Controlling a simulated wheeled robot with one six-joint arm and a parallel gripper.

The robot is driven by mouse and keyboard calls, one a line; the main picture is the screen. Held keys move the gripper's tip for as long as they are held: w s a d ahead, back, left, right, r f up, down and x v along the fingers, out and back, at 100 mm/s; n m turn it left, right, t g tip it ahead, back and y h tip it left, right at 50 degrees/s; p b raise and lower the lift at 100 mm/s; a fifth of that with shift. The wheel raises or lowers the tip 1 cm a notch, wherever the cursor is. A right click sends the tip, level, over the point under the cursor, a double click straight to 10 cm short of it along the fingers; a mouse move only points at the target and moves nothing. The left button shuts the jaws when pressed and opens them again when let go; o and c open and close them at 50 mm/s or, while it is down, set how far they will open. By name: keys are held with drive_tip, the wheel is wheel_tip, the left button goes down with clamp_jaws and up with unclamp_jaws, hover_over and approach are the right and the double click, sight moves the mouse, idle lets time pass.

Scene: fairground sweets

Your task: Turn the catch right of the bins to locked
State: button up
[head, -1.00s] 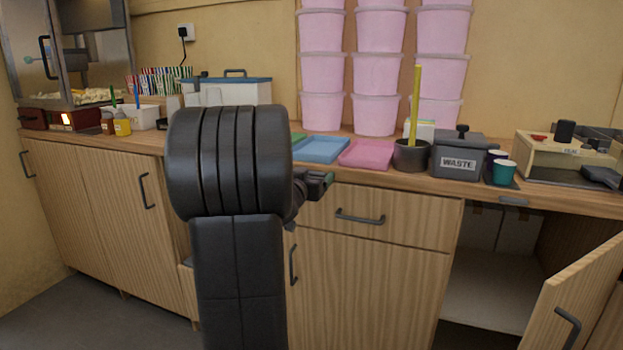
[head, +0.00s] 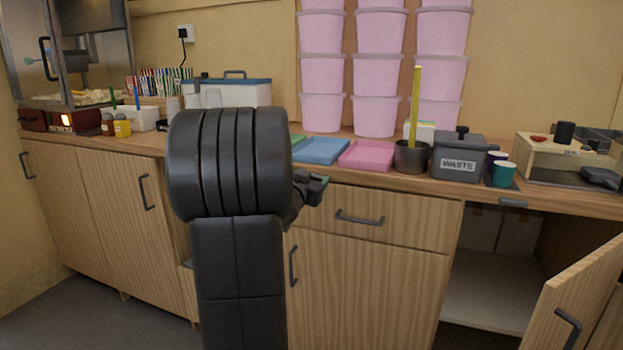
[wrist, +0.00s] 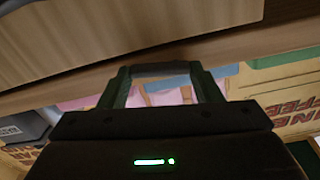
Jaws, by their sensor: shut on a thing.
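My gripper (head: 313,187) is in front of the counter's front edge, just above the drawer, partly hidden behind my own arm in the head view. In the wrist view its two dark green fingers (wrist: 163,80) are shut on a grey bar that spans their tips, the catch (wrist: 160,68), close to the wooden front. In the head view the catch is hidden behind my arm and gripper, and no lock marking can be read. The bins are not clearly identifiable; a blue tray (head: 321,150) and a pink tray (head: 367,155) lie on the counter behind the gripper.
Stacked pink tubs (head: 378,75) stand against the wall. A dark cup (head: 410,158) with a yellow stick and a grey WASTE box (head: 458,163) stand further right. A cabinet door (head: 575,300) hangs open at the lower right. A drawer handle (head: 360,217) sticks out below.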

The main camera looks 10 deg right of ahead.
drive_tip(key=shift+w+a+f+m+b, duration=0.3)
drive_tip(key=shift+m+b, duration=0.45)
drive_tip(key=shift+m, duration=1.9)
drive_tip(key=shift+s+a+f+m+b, duration=0.1)
drive_tip(key=shift+f+m+b, duration=0.45)
drive_tip(key=shift+m, duration=2.05)
drive_tip(key=shift+w+a+f+m+b, duration=0.2)
drive_tip(key=shift+m+b, duration=0.7)
drive_tip(key=shift+m, duration=1.75)
drive_tip(key=o, duration=1)
drive_tip(key=shift+r, duration=0.1)
drive_tip(key=p+v, duration=0.2)
drive_tip(key=v, duration=1.2)
